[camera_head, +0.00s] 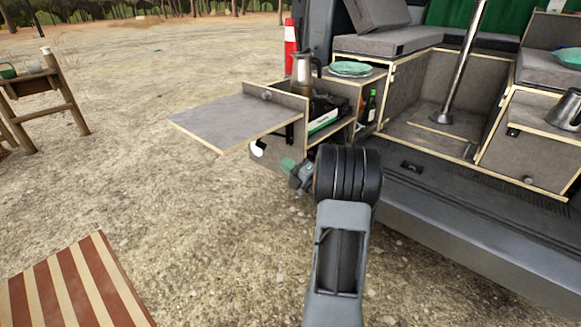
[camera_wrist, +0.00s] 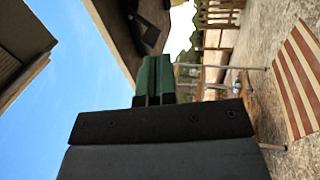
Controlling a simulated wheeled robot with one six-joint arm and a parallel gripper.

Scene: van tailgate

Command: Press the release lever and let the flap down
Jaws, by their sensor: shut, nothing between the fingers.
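The flap (camera_head: 235,118) is a grey panel with pale edges. It stands out level to the left from the end of the kitchen unit beside the van. A small dark piece (camera_head: 289,132) shows under its inner edge and may be the release lever; I cannot tell for sure. My gripper (camera_head: 287,165), with green fingers, is below the flap's inner end, near a white rounded piece (camera_head: 257,149) on the unit. In the wrist view the green fingers (camera_wrist: 154,78) are together and empty, near a brown panel (camera_wrist: 118,32) with a dark fitting (camera_wrist: 147,32).
The van's bumper (camera_head: 470,240) runs along the right. A striped mat (camera_head: 75,285) lies front left; the gravel below the flap is clear.

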